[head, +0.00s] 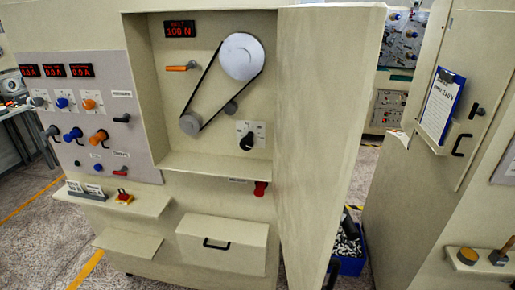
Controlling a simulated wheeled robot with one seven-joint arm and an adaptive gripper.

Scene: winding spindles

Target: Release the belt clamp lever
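An orange-handled lever (178,68) sits on the back wall of an open recess in the beige machine. It lies about horizontal, with its handle to the left and its grey pivot to the right. A black belt (211,82) runs around a large light pulley (242,56), a smaller grey pulley (190,123) and a small dark roller (231,108). A red display (180,30) above the lever reads BELT 100 N. No label on the lever is readable. My gripper is not in view.
The recess door (325,130) stands open on the right side. A rotary knob (247,141) is low in the recess, and a red handle (261,188) is below it. A shelf (115,201) juts out at the lower left. A blue bin (350,262) stands behind the door.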

